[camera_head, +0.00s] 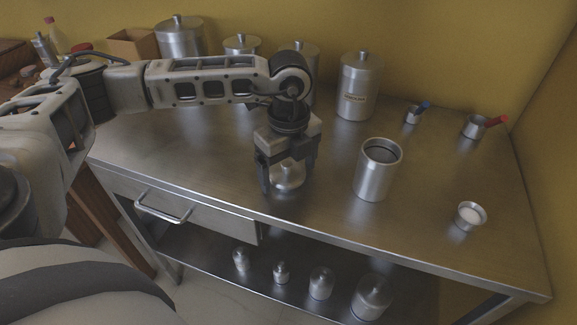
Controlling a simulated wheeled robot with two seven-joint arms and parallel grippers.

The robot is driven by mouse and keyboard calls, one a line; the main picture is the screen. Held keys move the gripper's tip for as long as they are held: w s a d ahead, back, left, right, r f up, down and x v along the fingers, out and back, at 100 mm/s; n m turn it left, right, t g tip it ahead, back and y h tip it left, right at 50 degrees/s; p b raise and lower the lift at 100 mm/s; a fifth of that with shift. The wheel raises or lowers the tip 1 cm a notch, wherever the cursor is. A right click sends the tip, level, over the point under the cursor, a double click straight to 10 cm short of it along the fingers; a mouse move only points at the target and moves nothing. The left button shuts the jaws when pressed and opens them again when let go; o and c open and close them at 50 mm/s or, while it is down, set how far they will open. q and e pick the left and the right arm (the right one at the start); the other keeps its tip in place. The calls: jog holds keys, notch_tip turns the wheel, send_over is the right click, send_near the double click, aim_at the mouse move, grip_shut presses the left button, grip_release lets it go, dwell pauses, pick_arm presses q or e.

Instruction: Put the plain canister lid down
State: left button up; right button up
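The plain lid (288,181), a shiny steel disc with a small knob, is low over the steel table, near its front edge. It appears to rest on the top. My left gripper (288,184) points straight down over it, its fingers spread wide, one on each side of the lid. The knob shows between them, clear of both fingers. Whether the fingertips touch the lid's rim is hard to see. An uncovered plain canister (376,174) stands upright to the right, its dark inside showing. My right gripper is not in view.
Lidded canisters stand along the back, one labelled (358,88). Scoops with a blue handle (414,113) and a red handle (480,126) lie at the back right. A small cup with white contents (469,216) is at the front right. Several lidded canisters (321,284) are on the lower shelf.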

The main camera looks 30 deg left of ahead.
aim_at(289, 165)
pick_arm(q)
jog(key=shift+r, duration=0.1)
jog(key=shift+r+p, duration=0.25)
jog(key=shift+p, duration=0.05)
jog(key=shift+r, duration=0.35)
notch_tip(289, 165, up, 11)
dwell(0.4)
